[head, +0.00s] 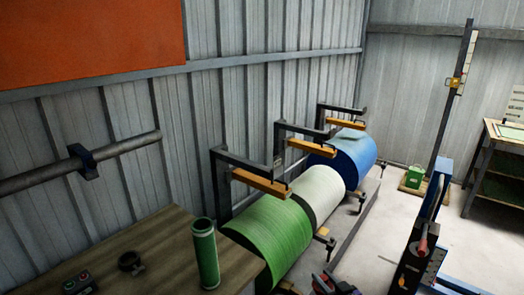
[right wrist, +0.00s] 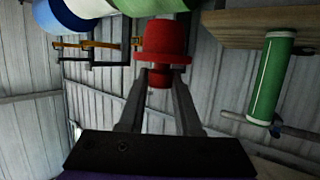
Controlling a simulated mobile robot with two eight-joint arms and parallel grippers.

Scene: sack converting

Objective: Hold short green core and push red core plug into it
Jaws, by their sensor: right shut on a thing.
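The short green core (head: 205,255) stands upright on the wooden table at the lower left of the head view. It also shows upside down at the right of the right wrist view (right wrist: 271,80), apart from my gripper. The red core plug (right wrist: 164,38) has a rounded body and a wider flange. My right gripper (right wrist: 159,78) is shut on its narrow end, with the body pointing away from the fingers. In the head view my right gripper (head: 328,283) is small and partly cut off at the bottom edge, right of the core. My left gripper is not in view.
The wooden table (head: 150,245) also holds a dark ring-like piece (head: 131,263) and a button box (head: 79,284). Green (head: 268,230), white (head: 321,191) and blue (head: 352,153) rolls line the wall beyond it. A blue-framed machine (head: 436,196) stands at the right.

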